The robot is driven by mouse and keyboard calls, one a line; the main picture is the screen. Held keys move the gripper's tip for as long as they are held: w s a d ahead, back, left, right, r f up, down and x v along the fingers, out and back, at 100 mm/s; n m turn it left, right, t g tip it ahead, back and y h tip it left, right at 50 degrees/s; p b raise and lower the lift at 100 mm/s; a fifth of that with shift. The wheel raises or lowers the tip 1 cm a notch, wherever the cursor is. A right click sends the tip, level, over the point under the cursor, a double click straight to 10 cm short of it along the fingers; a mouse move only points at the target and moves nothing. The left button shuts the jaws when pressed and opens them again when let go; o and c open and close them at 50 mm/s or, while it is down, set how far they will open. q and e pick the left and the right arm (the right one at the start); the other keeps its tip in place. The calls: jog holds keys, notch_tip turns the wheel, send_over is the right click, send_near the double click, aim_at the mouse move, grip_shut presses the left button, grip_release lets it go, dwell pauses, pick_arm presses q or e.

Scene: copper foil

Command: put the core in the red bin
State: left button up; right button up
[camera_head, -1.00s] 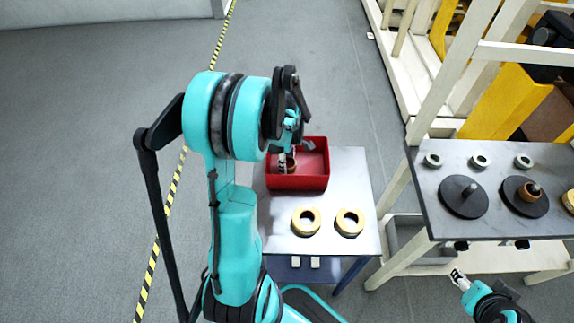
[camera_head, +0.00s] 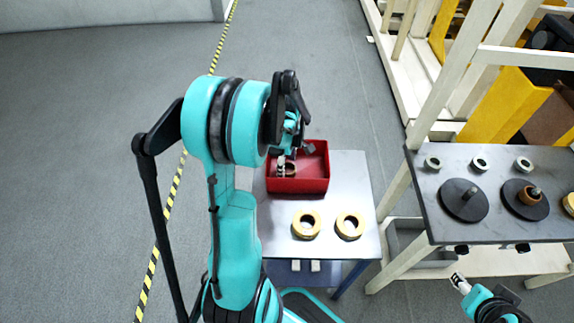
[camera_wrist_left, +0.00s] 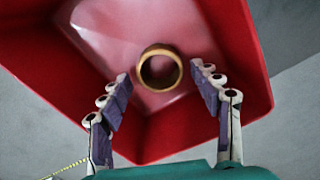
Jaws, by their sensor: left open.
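The core, a small copper-brown ring (camera_head: 291,170), is inside the red bin (camera_head: 312,184) on the metal table. In the left wrist view the core (camera_wrist_left: 160,68) shows within the walls of the red bin (camera_wrist_left: 232,40), its hole facing the camera. My left gripper (camera_head: 283,166) points down into the bin. Its two fingers are spread wide, one to each side of the core in the picture, with visible gaps between them and the ring. My right gripper (camera_head: 458,280) is at the lower right, away from the bin and empty; its jaw opening is too small to judge.
Two tan rings (camera_head: 306,224) (camera_head: 350,226) lie on the metal table (camera_head: 345,180) in front of the bin. At right, a dark shelf (camera_head: 440,225) carries black discs (camera_head: 463,200), one with a brown ring (camera_head: 529,196), and several small pale rings (camera_head: 480,164).

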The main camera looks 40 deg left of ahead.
pick_arm(q)
notch_tip(320, 180, up, 11)
jog(key=p, duration=0.4)
jog(key=s+d+r+m+t, duration=0.2)
jog(key=d+m, duration=0.5)
jog(key=s+d+r+m+t, duration=0.2)
jog(key=d+r+m, duration=0.1)
jog(key=d+m, duration=0.4)
jog(key=s+d+r+m+t, duration=0.3)
jog(key=d+m, duration=0.4)
jog(key=d, duration=0.1)
jog(key=shift+m, duration=0.3)
